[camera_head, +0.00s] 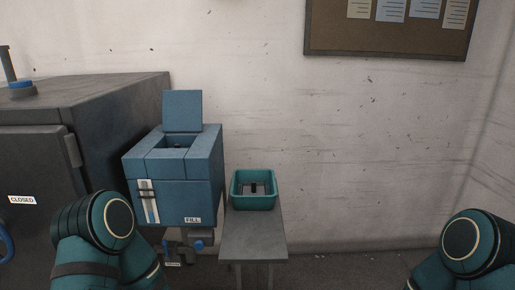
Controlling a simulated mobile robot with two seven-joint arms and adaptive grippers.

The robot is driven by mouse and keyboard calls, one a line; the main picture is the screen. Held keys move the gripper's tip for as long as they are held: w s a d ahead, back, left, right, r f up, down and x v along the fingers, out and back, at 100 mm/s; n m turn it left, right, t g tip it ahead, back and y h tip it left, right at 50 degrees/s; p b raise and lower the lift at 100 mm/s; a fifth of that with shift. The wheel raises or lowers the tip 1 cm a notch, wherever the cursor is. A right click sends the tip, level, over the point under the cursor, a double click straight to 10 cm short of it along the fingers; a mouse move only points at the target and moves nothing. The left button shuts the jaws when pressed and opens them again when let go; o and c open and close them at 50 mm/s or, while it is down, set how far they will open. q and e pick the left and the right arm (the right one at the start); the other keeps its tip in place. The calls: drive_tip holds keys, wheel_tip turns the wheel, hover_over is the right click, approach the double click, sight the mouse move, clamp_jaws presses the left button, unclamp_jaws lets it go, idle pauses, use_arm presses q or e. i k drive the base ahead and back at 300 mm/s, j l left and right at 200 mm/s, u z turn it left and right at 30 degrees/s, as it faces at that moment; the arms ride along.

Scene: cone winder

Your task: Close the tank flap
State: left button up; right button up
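The blue tank (190,193) stands left of centre in the head view, with a "FILL" label low on its front and a gauge strip on its left front. Its flap (182,111) stands upright at the back of the top opening, so the opening (176,142) is uncovered. Something small and dark shows inside the opening. My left arm shows at the lower left, in front of and below the tank. My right arm shows at the lower right corner, far from the tank. Neither gripper is in view.
A teal bin (254,201) with a dark item inside sits on a small grey table (254,236) right of the tank. A large dark cabinet (45,150) labelled "CLOSED" stands at the left. A noticeboard (390,47) hangs on the wall. The floor at right looks clear.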

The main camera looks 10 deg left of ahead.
sight(182, 109)
drive_tip(key=i+l+z, duration=0.35)
drive_tip(key=i, duration=0.2)
drive_tip(key=i+l+z, duration=0.35)
drive_tip(key=i, duration=0.2)
drive_tip(key=i+z, duration=0.35)
drive_tip(key=i, duration=0.25)
drive_tip(key=i+u, duration=0.3)
drive_tip(key=i+l+u, duration=0.25)
drive_tip(key=i, duration=0.15)
drive_tip(key=i+l+u, duration=0.4)
drive_tip(key=u, duration=0.25)
drive_tip(key=i+l+u, duration=0.2)
drive_tip(key=u, duration=0.2)
drive_tip(key=i+l+u, duration=0.35)
drive_tip(key=k+j, duration=0.1)
